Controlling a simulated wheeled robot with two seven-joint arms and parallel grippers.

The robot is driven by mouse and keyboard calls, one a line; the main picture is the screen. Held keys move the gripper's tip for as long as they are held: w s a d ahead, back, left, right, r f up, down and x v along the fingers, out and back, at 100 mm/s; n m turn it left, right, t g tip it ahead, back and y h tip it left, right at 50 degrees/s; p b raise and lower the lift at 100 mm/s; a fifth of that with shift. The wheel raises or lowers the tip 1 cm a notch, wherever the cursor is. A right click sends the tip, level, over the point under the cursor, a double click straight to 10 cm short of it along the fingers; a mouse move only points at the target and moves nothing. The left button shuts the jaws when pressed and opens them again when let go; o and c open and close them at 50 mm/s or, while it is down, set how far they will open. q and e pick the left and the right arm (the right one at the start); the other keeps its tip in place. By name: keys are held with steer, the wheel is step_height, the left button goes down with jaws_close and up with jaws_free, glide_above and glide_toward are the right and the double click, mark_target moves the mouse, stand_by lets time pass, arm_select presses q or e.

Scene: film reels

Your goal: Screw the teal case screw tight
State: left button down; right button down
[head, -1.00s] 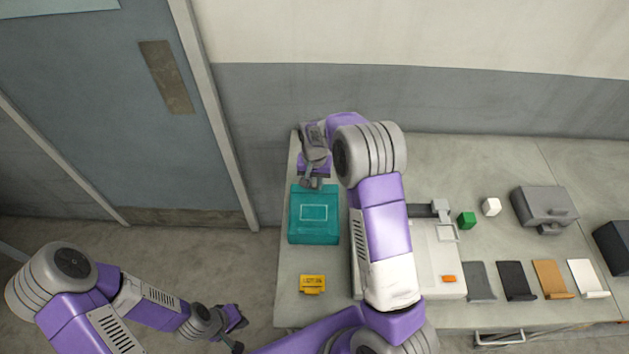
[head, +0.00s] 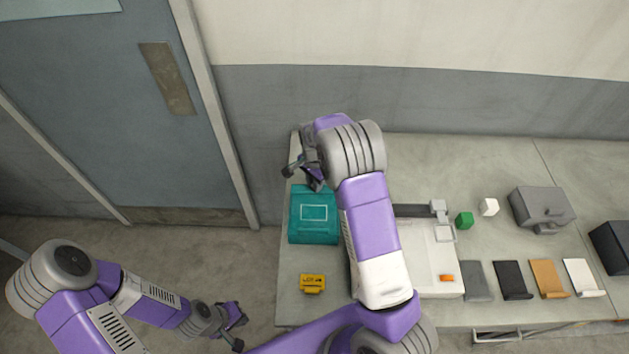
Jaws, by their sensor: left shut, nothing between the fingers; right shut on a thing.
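The teal case (head: 314,232) lies on the left part of the table, its lid with a pale rectangle facing up. My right gripper (head: 304,176) is at the back edge of the case, pointing down and shut on the teal case screw. The screw itself is hidden by the fingers and the wrist, so I cannot see how deep it sits. My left gripper (head: 240,331) is shut and empty, low at the left of the table's front edge and apart from the case.
A yellow labelled block (head: 312,283) lies in front of the case. A white machine (head: 432,262) stands right of it, partly behind my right arm.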

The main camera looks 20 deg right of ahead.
stand_by(0.5)
steer(key=c, duration=1)
jaws_free()
steer(key=shift+r, duration=0.15)
step_height(320, 180, up, 7)
steer(key=shift+r, duration=0.2)
